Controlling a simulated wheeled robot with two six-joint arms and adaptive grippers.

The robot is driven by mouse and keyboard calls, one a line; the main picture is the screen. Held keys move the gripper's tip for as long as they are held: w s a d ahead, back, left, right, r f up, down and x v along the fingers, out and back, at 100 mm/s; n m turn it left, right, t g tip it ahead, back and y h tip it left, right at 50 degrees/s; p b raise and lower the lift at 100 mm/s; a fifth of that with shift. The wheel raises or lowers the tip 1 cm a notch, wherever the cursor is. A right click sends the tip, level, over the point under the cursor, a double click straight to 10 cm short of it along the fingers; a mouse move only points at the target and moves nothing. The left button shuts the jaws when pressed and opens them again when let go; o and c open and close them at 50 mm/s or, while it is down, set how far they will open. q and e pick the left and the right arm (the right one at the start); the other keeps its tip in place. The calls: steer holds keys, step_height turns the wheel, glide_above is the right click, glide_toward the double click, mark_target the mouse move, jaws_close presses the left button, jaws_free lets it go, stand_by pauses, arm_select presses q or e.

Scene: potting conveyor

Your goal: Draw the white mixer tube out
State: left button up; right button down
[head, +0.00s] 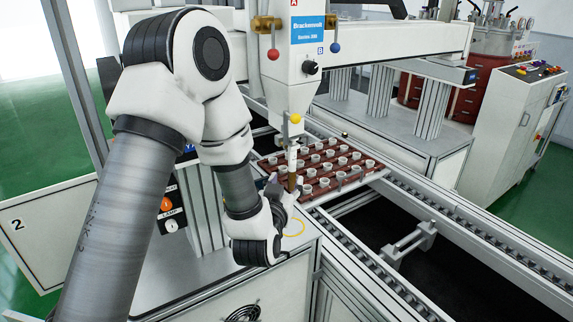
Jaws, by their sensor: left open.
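The white mixer tube (292,157) hangs upright under the dispensing head (306,70), below a yellow knob (295,118). A brownish-gold section shows just below the white part; I cannot tell if it belongs to the tube. My left gripper (284,188) is open at the tube's lower end, in front of the tray's near left corner. Its fingers are small and partly hidden by my wrist, so I cannot tell if they touch the tube. My right gripper is out of view.
A brown-red tray (334,182) with several white cups sits on the conveyor right behind the tube. Red (273,54) and blue (335,47) ball handles flank the head. Conveyor rails (440,213) run to the right.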

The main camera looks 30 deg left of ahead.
mark_target(291, 156)
arm_select(q)
steer(key=shift+t+y, duration=0.3)
steer(key=w+a+r, duration=0.1)
steer(key=w, duration=0.1)
steer(key=w+a+r+p, duration=0.1)
steer(key=w, duration=0.1)
steer(key=w+a+r+p, duration=0.1)
steer(key=w, duration=0.2)
steer(key=shift+w+a, duration=0.1)
steer(key=shift+w+a+f, duration=0.1)
steer(key=shift+w, duration=0.4)
steer(key=shift+s, duration=0.1)
jaws_close()
